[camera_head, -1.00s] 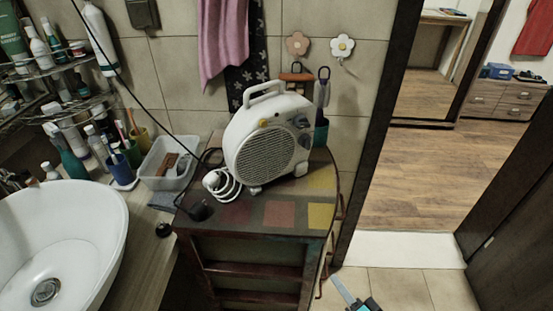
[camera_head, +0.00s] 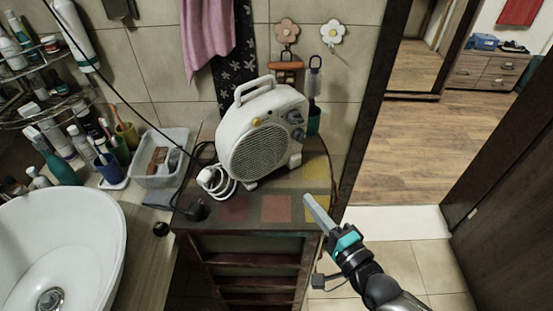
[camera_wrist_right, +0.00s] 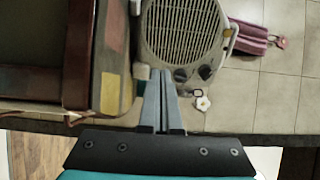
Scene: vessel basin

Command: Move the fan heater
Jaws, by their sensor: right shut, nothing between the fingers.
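The white fan heater (camera_head: 264,134) stands upright on the dark wooden cabinet (camera_head: 240,208) with colored square tiles on its top. Its handle arches over the top, and its knobs are on the right of its front. Its white cord is coiled at its lower left. My right gripper (camera_head: 307,198) is at the front right corner of the cabinet, below and right of the heater, shut and empty. In the right wrist view the shut fingers (camera_wrist_right: 163,75) point toward the heater's grille (camera_wrist_right: 184,30); a gap cannot be judged there. My left gripper is not in view.
A white basin (camera_head: 100,225) and a clear plastic box (camera_head: 160,178) are left of the cabinet. Toiletries crowd the shelves at far left. A pink towel (camera_head: 207,40) hangs behind the heater. An open doorway with wooden floor (camera_head: 440,150) lies to the right.

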